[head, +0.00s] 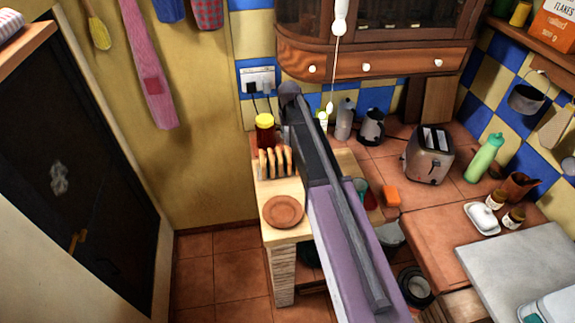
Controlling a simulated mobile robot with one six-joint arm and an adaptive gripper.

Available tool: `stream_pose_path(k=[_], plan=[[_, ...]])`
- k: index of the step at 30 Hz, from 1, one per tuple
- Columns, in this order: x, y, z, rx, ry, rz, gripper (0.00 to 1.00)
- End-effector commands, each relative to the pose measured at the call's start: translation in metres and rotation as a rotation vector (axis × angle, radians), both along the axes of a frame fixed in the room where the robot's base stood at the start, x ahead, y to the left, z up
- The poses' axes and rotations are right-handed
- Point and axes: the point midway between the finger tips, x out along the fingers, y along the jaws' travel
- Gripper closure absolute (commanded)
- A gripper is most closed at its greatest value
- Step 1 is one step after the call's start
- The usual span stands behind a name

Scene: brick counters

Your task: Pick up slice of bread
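Several slices of bread (269,164) stand upright in a row, apparently in a rack, on the light wooden counter left of centre in the head view. A round brown plate (284,211) lies in front of them on the same counter and looks empty. A long dark and purple part of my own body runs up through the middle of the view, just right of the bread, and hides part of the counter. I cannot make out my gripper or its fingers.
A jar with a yellow lid (265,131) stands behind the bread. A toaster (429,154), a green bottle (484,157) and an orange block (392,196) are on the tiled counter to the right. The tiled floor (218,270) at lower left is clear.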

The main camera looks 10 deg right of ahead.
Motion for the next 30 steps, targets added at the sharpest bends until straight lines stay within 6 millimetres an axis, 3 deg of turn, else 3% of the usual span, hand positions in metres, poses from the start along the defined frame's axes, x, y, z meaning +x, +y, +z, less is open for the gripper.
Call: stream_pose_path(k=[18, 30], plan=[[0.006, -0.001, -0.048, 0.0, 0.0, 0.0, 0.68], [0.006, -0.001, -0.052, 0.0, 0.0, 0.0, 0.68]])
